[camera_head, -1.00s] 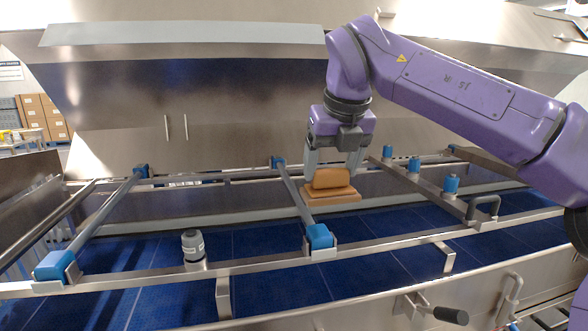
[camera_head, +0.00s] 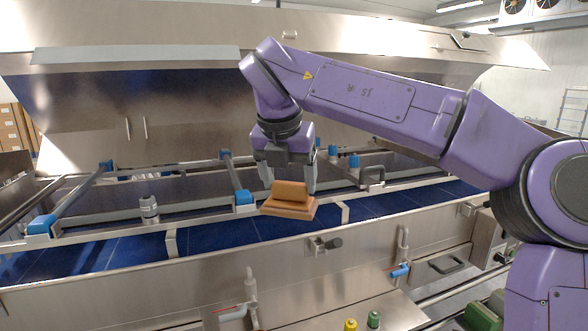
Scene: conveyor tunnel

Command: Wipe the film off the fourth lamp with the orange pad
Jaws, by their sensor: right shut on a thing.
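My right gripper (camera_head: 289,176) is shut on the orange pad (camera_head: 291,190), holding it by its block-shaped grip. The pad's flat base (camera_head: 287,208) hangs in the air, level, in front of the near rail. Lamp tubes with blue end caps lie across the conveyor frame: one at the left (camera_head: 73,196) and one left of the pad (camera_head: 234,175). Farther right, several blue caps (camera_head: 353,161) show, partly behind my arm. I cannot tell which tube is the fourth lamp, and no film can be made out. My left gripper is not in view.
A grey and white canister (camera_head: 149,208) stands at the near rail. The blue belt (camera_head: 120,252) runs beneath the frame. A steel hood (camera_head: 130,90) rises behind.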

